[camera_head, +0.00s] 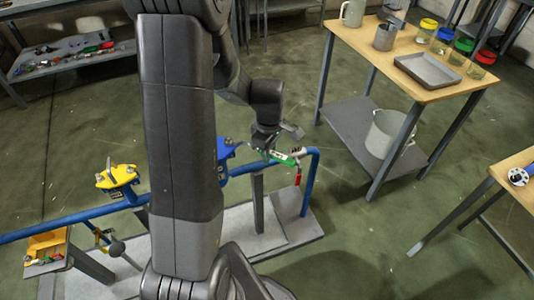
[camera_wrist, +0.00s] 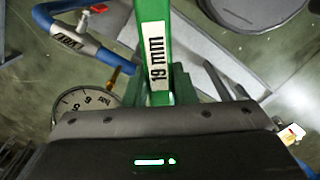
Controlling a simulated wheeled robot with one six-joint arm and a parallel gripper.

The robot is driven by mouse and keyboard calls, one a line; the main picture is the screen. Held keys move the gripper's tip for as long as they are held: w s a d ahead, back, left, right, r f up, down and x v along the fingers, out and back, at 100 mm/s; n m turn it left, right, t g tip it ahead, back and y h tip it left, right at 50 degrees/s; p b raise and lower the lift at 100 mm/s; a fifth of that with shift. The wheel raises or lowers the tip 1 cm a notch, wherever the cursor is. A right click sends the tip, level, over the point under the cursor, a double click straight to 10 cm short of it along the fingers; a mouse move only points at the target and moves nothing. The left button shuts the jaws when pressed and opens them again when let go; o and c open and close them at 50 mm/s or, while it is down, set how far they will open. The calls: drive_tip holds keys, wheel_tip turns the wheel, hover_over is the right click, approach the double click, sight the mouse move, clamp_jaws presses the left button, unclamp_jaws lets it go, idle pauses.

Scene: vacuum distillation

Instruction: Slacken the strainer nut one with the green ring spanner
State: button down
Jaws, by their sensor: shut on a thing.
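The green ring spanner (camera_head: 283,157) is in my gripper (camera_head: 270,147), above the right part of the blue pipe run. In the wrist view the spanner (camera_wrist: 153,35) points away from the gripper and carries a white "19 mm" label. Its far end is cut off by the picture's top edge. My gripper is shut on its handle. A blue flanged fitting (camera_head: 225,153) and a yellow one (camera_head: 118,177) stand along the pipe. My arm hides the part between them. I cannot make out strainer nut one in either view.
The blue pipe (camera_head: 62,231) runs on a grey base plate (camera_head: 298,234). A pressure gauge (camera_wrist: 84,104) shows in the wrist view. An orange bin (camera_head: 46,243) stands at lower left. A wooden table (camera_head: 360,42) with a tray and jars is at upper right.

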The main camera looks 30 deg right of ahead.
drive_tip(key=shift+r+p, duration=3.15)
drive_tip(key=shift+r, duration=1.15)
drive_tip(key=shift+d, duration=0.1)
